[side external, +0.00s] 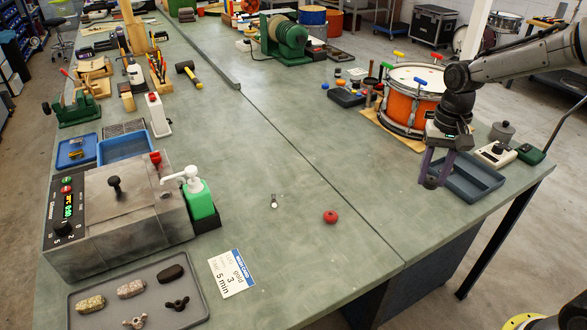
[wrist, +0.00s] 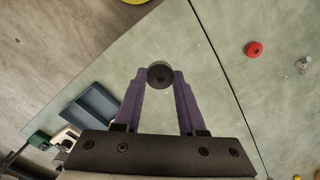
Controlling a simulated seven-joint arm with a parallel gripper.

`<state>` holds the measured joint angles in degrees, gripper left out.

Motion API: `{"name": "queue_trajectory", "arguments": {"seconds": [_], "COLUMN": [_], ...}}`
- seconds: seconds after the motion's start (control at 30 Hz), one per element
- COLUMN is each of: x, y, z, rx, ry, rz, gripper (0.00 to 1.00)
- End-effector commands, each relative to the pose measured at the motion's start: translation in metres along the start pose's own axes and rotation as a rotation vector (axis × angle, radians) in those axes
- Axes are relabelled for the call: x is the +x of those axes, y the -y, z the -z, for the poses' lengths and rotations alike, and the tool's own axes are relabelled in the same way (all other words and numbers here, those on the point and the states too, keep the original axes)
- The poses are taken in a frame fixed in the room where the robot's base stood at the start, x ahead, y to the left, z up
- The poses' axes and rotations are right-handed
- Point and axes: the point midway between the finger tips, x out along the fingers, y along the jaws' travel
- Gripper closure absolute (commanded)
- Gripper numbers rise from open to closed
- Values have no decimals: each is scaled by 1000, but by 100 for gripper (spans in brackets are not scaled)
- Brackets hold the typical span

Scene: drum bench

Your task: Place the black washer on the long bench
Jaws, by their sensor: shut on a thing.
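My gripper (side external: 432,182) has purple fingers and hangs over the right part of the bench, beside the blue-grey tray. In the wrist view my gripper (wrist: 160,78) is shut on the black washer (wrist: 159,76), a small dark disc held between the fingertips. In the side view the washer is hard to make out at the fingertips. The long bench (side external: 300,175) has a worn green top with a dark seam along it. In the wrist view the bench top (wrist: 215,85) shows behind the washer. The gap between washer and bench is hard to judge.
The blue-grey tray (side external: 470,178) is just right of my gripper, with an orange drum (side external: 405,105) behind. A red round piece (side external: 330,216) and a small metal piece (side external: 274,201) lie mid-bench. A grey machine (side external: 115,220) stands at left. The bench front near my gripper is clear.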

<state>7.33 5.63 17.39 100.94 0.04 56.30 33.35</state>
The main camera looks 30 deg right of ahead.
Motion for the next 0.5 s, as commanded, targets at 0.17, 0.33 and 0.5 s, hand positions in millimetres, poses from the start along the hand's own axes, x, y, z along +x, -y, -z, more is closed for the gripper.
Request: {"name": "queue_trajectory", "arguments": {"seconds": [0.17, 0.33, 0.5], "x": [0, 0, -1], "y": [58, 100, 126], "z": [-52, -107, -158], "rx": [-231, -429, -585], "ry": [-1, -2, -2], "rz": [-1, 0, -1], "gripper": [100, 100, 100]}}
